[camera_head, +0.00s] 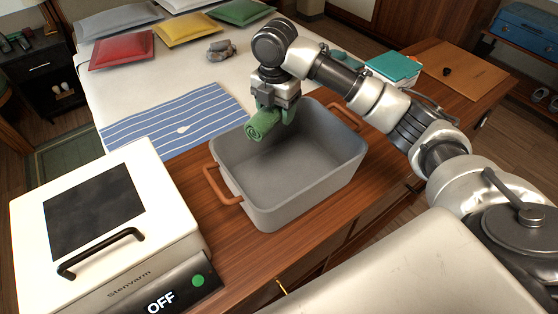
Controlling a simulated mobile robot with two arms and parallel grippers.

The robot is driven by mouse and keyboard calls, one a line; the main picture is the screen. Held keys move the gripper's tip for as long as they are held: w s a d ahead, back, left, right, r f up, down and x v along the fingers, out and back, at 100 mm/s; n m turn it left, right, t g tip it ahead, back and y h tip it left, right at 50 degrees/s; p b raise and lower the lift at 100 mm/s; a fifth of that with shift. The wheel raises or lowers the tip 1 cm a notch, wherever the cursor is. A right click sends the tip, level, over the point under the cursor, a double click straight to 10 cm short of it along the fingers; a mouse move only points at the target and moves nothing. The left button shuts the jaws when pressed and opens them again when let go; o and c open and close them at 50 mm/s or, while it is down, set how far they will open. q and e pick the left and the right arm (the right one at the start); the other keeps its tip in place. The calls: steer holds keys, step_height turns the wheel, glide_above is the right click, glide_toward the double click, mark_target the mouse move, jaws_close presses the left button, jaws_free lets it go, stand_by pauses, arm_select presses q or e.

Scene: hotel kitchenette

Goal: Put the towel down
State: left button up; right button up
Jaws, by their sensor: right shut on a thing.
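A rolled green towel (264,124) is held by my right gripper (275,108) in the head view. The gripper is shut on it, and the arm reaches in from the right. The towel hangs over the far left part of a grey bin (262,207) with copper-coloured handles. I cannot tell exactly how high the towel is above the rim. The part of the bin's inside that shows is empty. My left gripper is not in view.
A white towel warmer (170,213) reading OFF, with its lid down, stands left of the bin on the wooden counter (190,178). Beyond is a bed with several pillows (188,28) and a striped blue cloth (165,121). A teal box (394,65) lies back right.

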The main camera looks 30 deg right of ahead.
mark_target(277, 164)
step_height(277, 164, down, 16)
steer(key=shift+s+f, duration=0.1)
steer(key=shift+f, duration=0.05)
stand_by(0.3)
steer(key=o, duration=1)
steer(key=shift+f, duration=0.15)
steer(key=shift+c, duration=0.2)
step_height(277, 164, up, 12)
steer(key=shift+r, duration=0.2)
